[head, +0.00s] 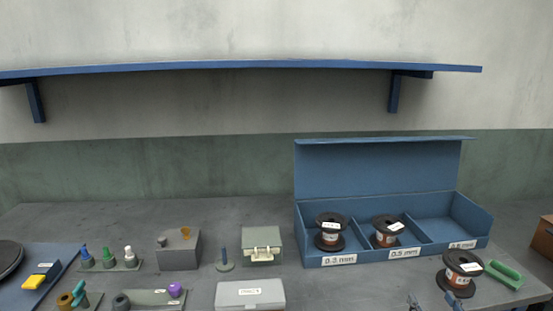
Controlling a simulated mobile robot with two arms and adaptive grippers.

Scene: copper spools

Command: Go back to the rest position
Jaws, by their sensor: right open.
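My right gripper (433,302) shows only by its fingertips at the bottom edge, open and with nothing visible between them. A copper spool (463,272) with black flanges and a white label stands on the bench just beyond it, apart from the fingers as far as I can see. A second spool (331,231) stands in the left compartment of the blue box (372,256), marked 0.3 mm. A third spool (387,231) sits in the middle compartment, marked 0.5 mm, and looks slightly tilted. The right compartment is empty. My left gripper is out of view.
A green-handled object (505,274) lies right of the bench spool, and a brown box (543,240) stands at the right edge. A blue shelf (240,67) hangs above.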

